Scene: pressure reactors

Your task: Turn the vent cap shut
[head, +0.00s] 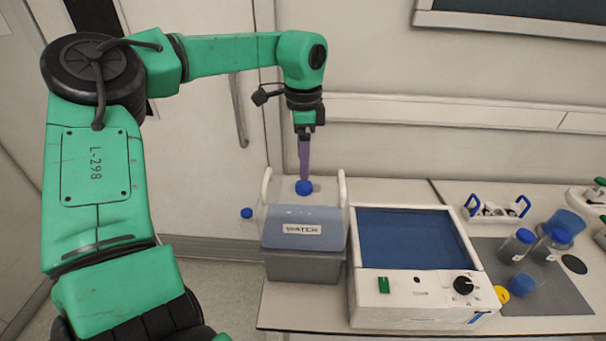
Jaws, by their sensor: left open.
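A clear container labelled WATER (302,229) stands at the left end of the bench, with white handles at both sides. A blue cap (304,188) sits on its top and looks like the vent cap. Another blue cap (246,213) sticks out at its left side. My left gripper (304,178) points straight down over the top cap, its fingertips at or just above it. From this angle the fingers overlap, so I cannot tell whether they touch the cap or how far it is turned. My right gripper is out of view.
A white device (421,315) with a blue top panel and a black knob stands close right of the container. Farther right, a grey mat (572,297) holds blue-capped bottles (516,246). A white rack (495,209) with blue handles stands behind it.

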